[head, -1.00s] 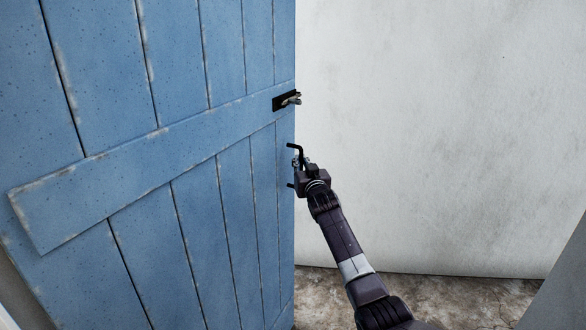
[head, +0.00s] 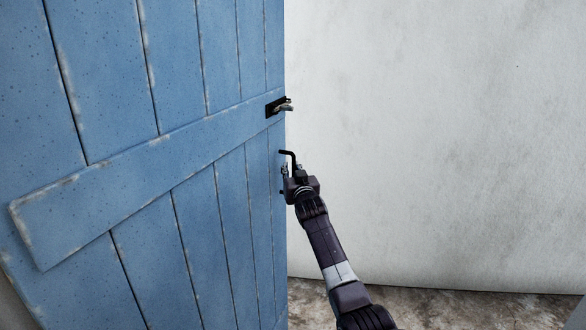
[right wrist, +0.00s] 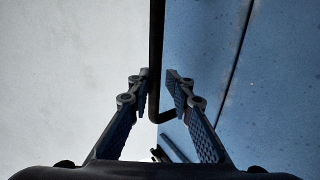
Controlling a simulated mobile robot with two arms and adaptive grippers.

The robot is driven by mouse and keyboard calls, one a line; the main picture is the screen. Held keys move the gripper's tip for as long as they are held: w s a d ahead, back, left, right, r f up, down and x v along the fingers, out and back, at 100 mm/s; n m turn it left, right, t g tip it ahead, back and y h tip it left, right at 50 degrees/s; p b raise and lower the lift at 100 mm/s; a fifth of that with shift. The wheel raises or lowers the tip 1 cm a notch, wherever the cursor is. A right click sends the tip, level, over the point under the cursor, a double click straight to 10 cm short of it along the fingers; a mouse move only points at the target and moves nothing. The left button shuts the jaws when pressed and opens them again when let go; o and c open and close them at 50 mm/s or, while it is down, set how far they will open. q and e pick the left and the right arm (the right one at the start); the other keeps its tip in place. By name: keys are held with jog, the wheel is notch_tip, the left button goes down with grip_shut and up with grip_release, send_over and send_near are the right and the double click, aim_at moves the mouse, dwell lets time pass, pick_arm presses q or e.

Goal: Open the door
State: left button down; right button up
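The blue plank door (head: 190,60) fills the left of the head view and stands at an angle, its free edge towards the middle. A black pull handle (head: 287,153) sticks out near that edge, below a dark latch with a pale lever (head: 281,106). My right gripper (head: 292,170) is at the pull handle. In the right wrist view, the two fingers of my right gripper (right wrist: 157,85) are close on either side of the upright bar of the handle (right wrist: 156,40), and the door (right wrist: 285,70) is on the right. My left gripper is not seen.
A pale plastered wall (head: 430,130) stands to the right of the door. A strip of stony floor (head: 450,305) shows at its foot. The space between the door edge and the wall shows no loose objects.

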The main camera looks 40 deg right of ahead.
jog(key=shift+o, duration=0.4)
jog(key=shift+r, duration=0.15)
jog(key=shift+s, duration=0.15)
jog(key=v, duration=1.1)
jog(key=shift+s+a, duration=0.3)
